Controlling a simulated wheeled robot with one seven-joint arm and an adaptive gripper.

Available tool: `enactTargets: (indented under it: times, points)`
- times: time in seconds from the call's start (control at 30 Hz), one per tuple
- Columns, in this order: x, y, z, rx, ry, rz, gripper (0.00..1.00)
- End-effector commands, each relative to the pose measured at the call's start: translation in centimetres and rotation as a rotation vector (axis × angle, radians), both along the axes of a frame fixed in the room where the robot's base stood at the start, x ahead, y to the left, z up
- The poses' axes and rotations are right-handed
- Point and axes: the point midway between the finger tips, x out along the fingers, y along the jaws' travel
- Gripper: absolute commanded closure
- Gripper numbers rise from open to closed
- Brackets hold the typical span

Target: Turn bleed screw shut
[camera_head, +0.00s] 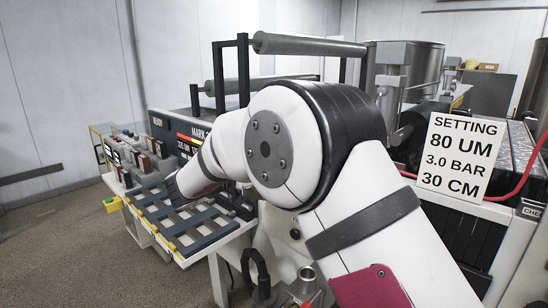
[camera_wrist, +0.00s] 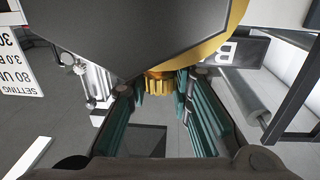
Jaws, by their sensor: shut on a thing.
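A small ribbed brass screw (camera_wrist: 158,84) shows in the upper middle of the wrist view, below a larger gold round part (camera_wrist: 212,45) and a dark grey plate (camera_wrist: 125,30). I take it to be the bleed screw. My gripper (camera_wrist: 161,90) has its teal-padded fingers on either side of the screw and is shut on it. The fingertips partly cover its sides, so its turned angle cannot be read. In the head view my white arm reaches to the left over the machine, and the screw and fingertips are hidden.
A sign (camera_head: 460,158) reads "SETTING 80 UM 3.0 BAR 30 CM". A long grey roller (camera_head: 310,45) stands on black posts behind my arm. A slatted bench (camera_head: 180,222) lies at left. A red hose (camera_head: 520,185) runs at right. Floor is open at left.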

Motion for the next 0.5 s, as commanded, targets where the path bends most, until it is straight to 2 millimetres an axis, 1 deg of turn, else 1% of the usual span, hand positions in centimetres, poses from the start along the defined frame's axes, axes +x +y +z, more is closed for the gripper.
enactTargets:
  times: [0.2, 0.5]
  points:
    - [0.08, -0.02, 0.19, 0.0, -0.004, -0.068, 1.0]
    - [0.08, -0.09, 0.28, -0.001, -0.006, -0.09, 1.0]
